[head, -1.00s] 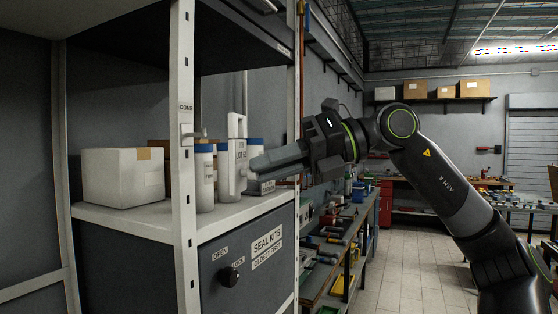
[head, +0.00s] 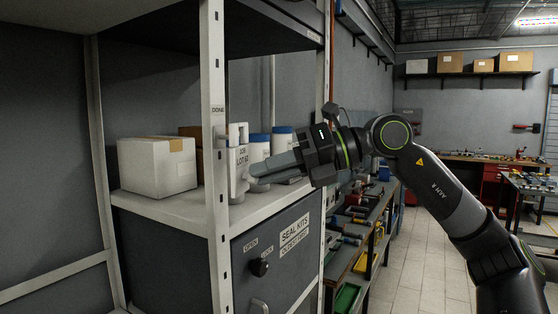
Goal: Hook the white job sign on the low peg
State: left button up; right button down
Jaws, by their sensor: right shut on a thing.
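The white job sign (head: 238,163), with dark "JOB LOT" lettering and a slotted top, hangs upright just right of the white shelf post (head: 214,180). My right gripper (head: 254,178) is shut on the sign's lower right side, reaching in from the right. The low peg (head: 222,135) sticks out of the post below the "DONE" label. The sign's top is at the peg's height and close beside it. The sign hides the peg's outer end, so I cannot tell whether the peg is through the slot. My left gripper is not in view.
A white box (head: 156,168) stands on the shelf left of the post. Blue-capped white tubs (head: 282,140) stand behind my right gripper. Below is a grey "SEAL KITS" door with a black knob (head: 258,267). A workbench with tools (head: 362,228) lies to the right.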

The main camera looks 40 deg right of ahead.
jog(key=shift+w+a+f+p, duration=0.25)
jog(key=shift+w+p, duration=0.25)
jog(key=shift+w, duration=0.1)
jog(key=shift+w+a+f+p, duration=0.25)
jog(key=shift+w+p, duration=0.25)
jog(key=shift+w, duration=0.1)
jog(key=c, duration=1.2)
grip_release()
